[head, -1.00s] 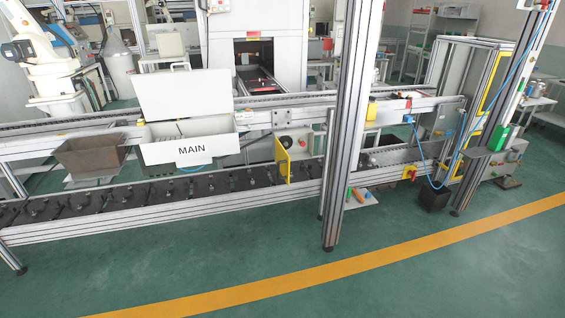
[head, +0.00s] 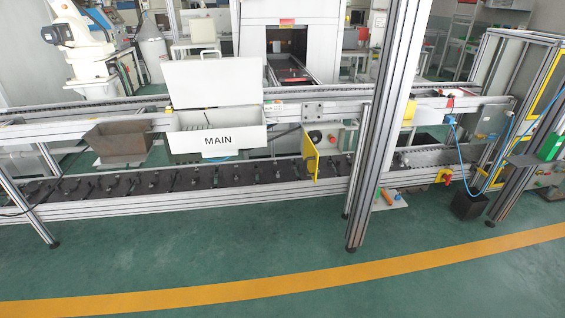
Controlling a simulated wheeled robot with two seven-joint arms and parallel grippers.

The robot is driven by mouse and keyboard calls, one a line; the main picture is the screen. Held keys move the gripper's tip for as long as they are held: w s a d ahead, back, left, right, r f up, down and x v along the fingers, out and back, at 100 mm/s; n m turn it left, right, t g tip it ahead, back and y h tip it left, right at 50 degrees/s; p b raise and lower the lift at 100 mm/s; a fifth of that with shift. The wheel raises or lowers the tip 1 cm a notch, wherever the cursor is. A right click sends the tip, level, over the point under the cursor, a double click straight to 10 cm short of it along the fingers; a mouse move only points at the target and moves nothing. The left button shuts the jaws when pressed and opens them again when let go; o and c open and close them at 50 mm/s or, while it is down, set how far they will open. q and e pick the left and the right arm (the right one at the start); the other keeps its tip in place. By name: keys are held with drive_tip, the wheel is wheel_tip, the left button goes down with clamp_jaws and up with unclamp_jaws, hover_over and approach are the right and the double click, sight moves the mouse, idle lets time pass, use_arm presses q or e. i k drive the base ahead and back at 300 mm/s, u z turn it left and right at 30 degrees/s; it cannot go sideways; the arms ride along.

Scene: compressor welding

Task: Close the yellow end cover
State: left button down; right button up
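The lower conveyor (head: 190,202) runs across the view, with an aluminium post (head: 378,150) right of the cover. Green floor (head: 230,260) in front is clear. A black bin (head: 468,205) stands at right.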

sight(310, 154)
drive_tip(key=u, duration=0.3)
drive_tip(key=i, duration=1)
drive_tip(key=z, duration=0.5)
drive_tip(key=i, duration=0.9)
drive_tip(key=z, duration=0.55)
